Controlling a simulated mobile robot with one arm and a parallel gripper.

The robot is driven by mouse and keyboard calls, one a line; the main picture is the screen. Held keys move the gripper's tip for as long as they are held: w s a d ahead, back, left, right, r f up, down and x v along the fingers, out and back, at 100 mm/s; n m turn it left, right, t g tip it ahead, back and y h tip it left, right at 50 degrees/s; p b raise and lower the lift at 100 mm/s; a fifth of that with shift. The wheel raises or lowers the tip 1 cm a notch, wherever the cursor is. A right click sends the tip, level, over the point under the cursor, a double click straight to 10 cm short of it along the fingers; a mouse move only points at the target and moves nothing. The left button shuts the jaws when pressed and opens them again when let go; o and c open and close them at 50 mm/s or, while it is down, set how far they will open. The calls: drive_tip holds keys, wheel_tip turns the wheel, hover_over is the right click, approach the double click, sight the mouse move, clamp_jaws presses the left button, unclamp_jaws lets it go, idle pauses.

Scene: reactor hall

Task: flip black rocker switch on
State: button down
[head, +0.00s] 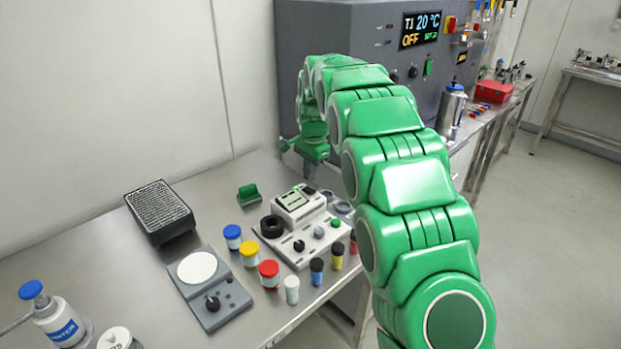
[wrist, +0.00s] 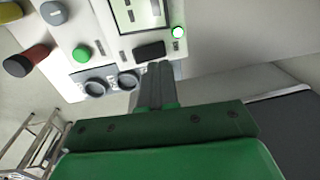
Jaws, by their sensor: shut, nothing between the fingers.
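The black rocker switch (wrist: 149,50) sits in the pale face of an instrument with a display (wrist: 137,14), seen in the wrist view. A lit white-green lamp (wrist: 178,32) is beside it. I cannot tell which way the rocker is tilted. My gripper (wrist: 155,68) is shut and empty, with its dark fingertips just below the switch in the picture; I cannot tell whether they touch it. In the head view the instrument (head: 298,202) stands on the metal bench, with my green arm curving over behind it. The fingertips are not clear there.
A green button (wrist: 82,54), a grey knob (wrist: 52,13) and two round sockets (wrist: 96,86) lie near the switch. Several colored-cap jars (head: 268,273) stand in front of the instrument. A hot-plate-like device (head: 210,290) is to the left. A large grey cabinet (head: 345,25) stands behind.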

wheel_tip(320, 180, up, 12)
drive_tip(key=w+a, duration=0.1)
drive_tip(key=shift+w+a+f, duration=0.15)
idle(0.4)
idle(0.3)
